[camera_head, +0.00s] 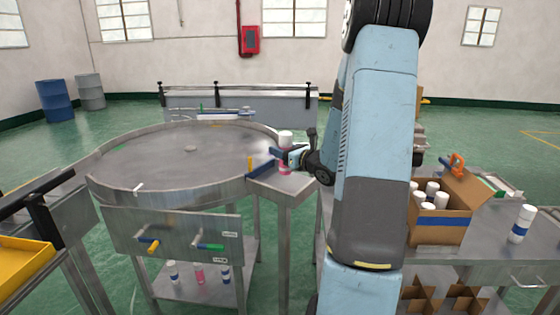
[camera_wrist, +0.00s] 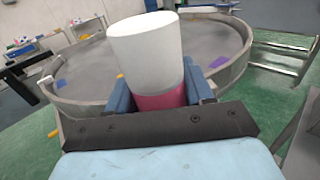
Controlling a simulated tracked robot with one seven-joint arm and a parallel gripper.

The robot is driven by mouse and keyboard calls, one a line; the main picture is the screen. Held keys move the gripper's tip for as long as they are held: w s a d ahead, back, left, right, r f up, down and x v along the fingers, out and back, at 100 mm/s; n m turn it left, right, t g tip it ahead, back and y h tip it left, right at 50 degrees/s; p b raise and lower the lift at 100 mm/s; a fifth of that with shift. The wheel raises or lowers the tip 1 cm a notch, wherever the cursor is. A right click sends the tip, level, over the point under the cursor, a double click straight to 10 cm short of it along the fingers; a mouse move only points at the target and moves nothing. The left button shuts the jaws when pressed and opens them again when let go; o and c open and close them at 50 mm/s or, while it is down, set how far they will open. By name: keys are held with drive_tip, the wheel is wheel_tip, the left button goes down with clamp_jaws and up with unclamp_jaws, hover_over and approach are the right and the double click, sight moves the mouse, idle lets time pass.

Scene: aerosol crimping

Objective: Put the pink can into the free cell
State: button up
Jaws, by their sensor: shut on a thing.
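The pink can (camera_wrist: 160,99) has a white cap and stands upright between the fingers of my gripper (camera_wrist: 160,92). In the head view the pink can (camera_head: 286,140) is at the right edge of the round table, by the small metal side stand, and my gripper (camera_head: 283,158) closes on it from the right. Whether its base touches the stand is hidden. The cardboard box (camera_head: 440,233) sits on the bench at the right, holding several white-capped cans. Its cells are mostly hidden by the cans and the front wall, so I cannot tell which is free.
An orange-handled tool (camera_head: 457,164) is by the box flap. The round table (camera_head: 180,160) is largely clear. Several cans, one pink (camera_head: 199,275), stand on its lower shelf.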

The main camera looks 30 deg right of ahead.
drive_tip(key=shift+w+f, duration=0.25)
drive_tip(key=shift+f, duration=0.75)
drive_tip(key=shift+w+f, duration=0.2)
drive_tip(key=shift+f, duration=0.75)
drive_tip(key=shift+f, duration=0.1)
drive_tip(key=o, duration=1.2)
drive_tip(key=shift+c, duration=0.2)
